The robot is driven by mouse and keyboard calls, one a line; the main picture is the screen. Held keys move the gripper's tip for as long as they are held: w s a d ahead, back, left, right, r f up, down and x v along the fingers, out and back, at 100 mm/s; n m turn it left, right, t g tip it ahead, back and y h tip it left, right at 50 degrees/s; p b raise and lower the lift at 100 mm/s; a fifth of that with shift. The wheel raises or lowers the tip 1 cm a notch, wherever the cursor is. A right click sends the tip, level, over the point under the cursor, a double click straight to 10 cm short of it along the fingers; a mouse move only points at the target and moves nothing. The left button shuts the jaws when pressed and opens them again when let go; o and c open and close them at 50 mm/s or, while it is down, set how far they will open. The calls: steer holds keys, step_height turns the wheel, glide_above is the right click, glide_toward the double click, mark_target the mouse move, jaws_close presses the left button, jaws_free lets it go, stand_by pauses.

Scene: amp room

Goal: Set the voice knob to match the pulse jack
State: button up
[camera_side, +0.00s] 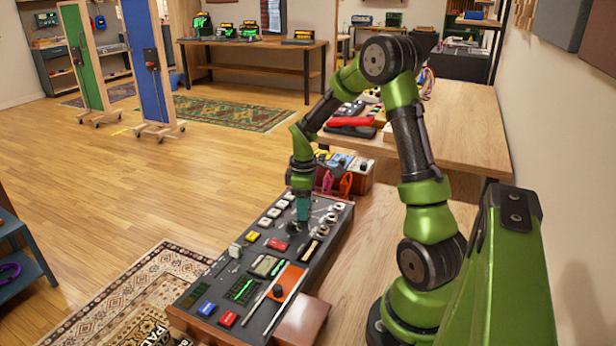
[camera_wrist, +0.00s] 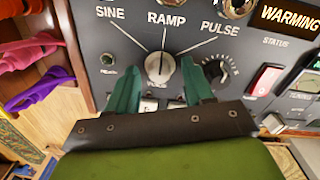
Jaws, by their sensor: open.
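In the wrist view a pale round knob (camera_wrist: 158,72) sits on the dark panel below lines fanning to SINE, RAMP and PULSE. Its ridge looks roughly upright, toward RAMP, though its pointer is hard to make out. The small label under it is hard to read. A round jack (camera_wrist: 236,8) sits above the PULSE label (camera_wrist: 220,30), cut by the top edge. My gripper (camera_wrist: 162,72) is open, its teal fingers on either side of the knob; I cannot tell if they touch it. In the side view my gripper (camera_side: 303,212) is low over the console's far half.
The long console (camera_side: 215,282) carries several buttons, switches and sliders. In the wrist view a dial (camera_wrist: 217,70) stands close behind the right finger, and a red rocker switch (camera_wrist: 265,80) lies further right. Pink and purple clips (camera_wrist: 35,57) hang at the left.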

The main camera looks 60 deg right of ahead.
steer(key=shift+f, duration=0.1)
jaws_close()
stand_by(0.3)
steer(key=shift+m, duration=0.4)
steer(key=m, duration=0.3)
steer(key=shift+m, duration=2.5)
jaws_free()
